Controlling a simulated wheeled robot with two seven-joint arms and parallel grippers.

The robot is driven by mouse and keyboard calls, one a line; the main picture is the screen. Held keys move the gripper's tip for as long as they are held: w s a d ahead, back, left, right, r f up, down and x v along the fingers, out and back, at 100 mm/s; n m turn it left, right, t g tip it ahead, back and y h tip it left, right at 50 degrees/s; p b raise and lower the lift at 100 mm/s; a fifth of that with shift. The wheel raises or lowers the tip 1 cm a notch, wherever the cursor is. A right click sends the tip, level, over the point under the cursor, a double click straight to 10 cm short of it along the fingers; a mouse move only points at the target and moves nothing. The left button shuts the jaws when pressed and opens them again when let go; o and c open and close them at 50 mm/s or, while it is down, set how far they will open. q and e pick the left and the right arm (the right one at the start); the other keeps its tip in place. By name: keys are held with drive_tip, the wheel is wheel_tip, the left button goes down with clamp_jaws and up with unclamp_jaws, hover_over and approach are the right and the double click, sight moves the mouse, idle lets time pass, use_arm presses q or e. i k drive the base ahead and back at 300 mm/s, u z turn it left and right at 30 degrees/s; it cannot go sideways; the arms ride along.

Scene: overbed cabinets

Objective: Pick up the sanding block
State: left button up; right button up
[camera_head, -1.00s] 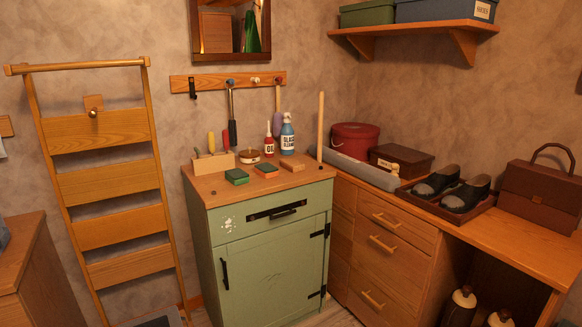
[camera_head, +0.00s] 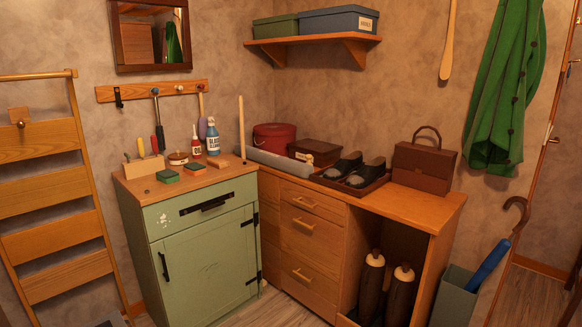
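Three small blocks lie in a row on the wooden top (camera_head: 150,190) of the green cabinet (camera_head: 208,250). The left one is a green block (camera_head: 167,176), the middle one is green with an orange side (camera_head: 195,168), and the right one is a plain reddish-brown block (camera_head: 219,162). I cannot tell for certain which is the sanding block. Neither of my grippers is in view.
Behind the blocks stand a tool holder (camera_head: 145,167), a round tin (camera_head: 178,158), a red bottle (camera_head: 196,146) and a blue spray bottle (camera_head: 213,142). Floor shows in front.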

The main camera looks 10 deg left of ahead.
sight(217, 162)
drive_tip(key=z, duration=0.45)
drive_tip(key=i, duration=1.3)
drive_tip(key=u, duration=0.55)
drive_tip(key=i, duration=1.2)
drive_tip(key=u, duration=1.1)
